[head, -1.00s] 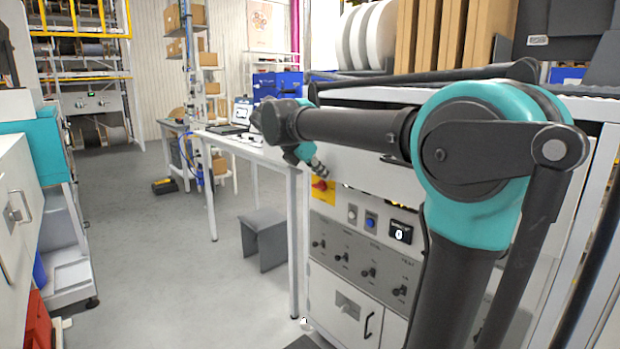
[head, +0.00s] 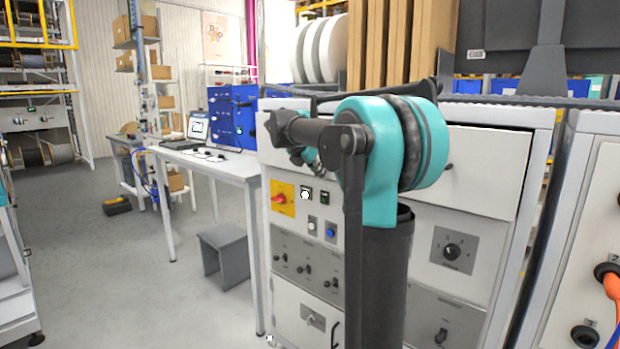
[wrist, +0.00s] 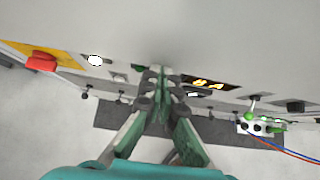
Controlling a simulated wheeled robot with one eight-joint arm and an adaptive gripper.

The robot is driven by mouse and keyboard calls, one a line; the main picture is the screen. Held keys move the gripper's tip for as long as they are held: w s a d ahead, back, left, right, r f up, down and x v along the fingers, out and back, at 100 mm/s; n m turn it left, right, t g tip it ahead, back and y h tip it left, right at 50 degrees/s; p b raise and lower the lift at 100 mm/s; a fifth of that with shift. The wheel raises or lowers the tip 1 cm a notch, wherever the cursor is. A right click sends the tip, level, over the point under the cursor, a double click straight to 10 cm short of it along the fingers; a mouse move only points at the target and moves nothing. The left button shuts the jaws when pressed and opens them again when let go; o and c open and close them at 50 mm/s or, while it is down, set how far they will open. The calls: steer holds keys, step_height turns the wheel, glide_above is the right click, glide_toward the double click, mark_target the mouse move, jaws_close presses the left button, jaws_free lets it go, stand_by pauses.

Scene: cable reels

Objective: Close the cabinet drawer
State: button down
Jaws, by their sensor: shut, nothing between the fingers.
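The cabinet (head: 290,240) stands ahead with a white drawer front (head: 480,180) at its upper right, partly hidden by my arm. A dark gap shows along the drawer's top edge, so it appears to stand slightly out; how far I cannot tell. A small dark handle shows on it. My gripper (head: 312,160) is at the cabinet's upper left front, mostly hidden behind my arm. In the wrist view, my gripper (wrist: 160,78) is shut and empty, its fingertips close to a white front surface (wrist: 170,45). Contact cannot be told.
A red knob on a yellow plate (head: 284,198) and several switches sit on the cabinet front. A table (head: 235,168) with a laptop and a grey stool (head: 225,253) stand to the left. Another cabinet (head: 590,210) with cables is at the right. Open floor lies left.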

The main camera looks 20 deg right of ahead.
steer(key=w+d, duration=0.2)
steer(key=d, duration=0.1)
steer(key=shift+w+d, duration=0.4)
steer(key=shift+d, duration=0.05)
steer(key=shift+d+r, duration=0.1)
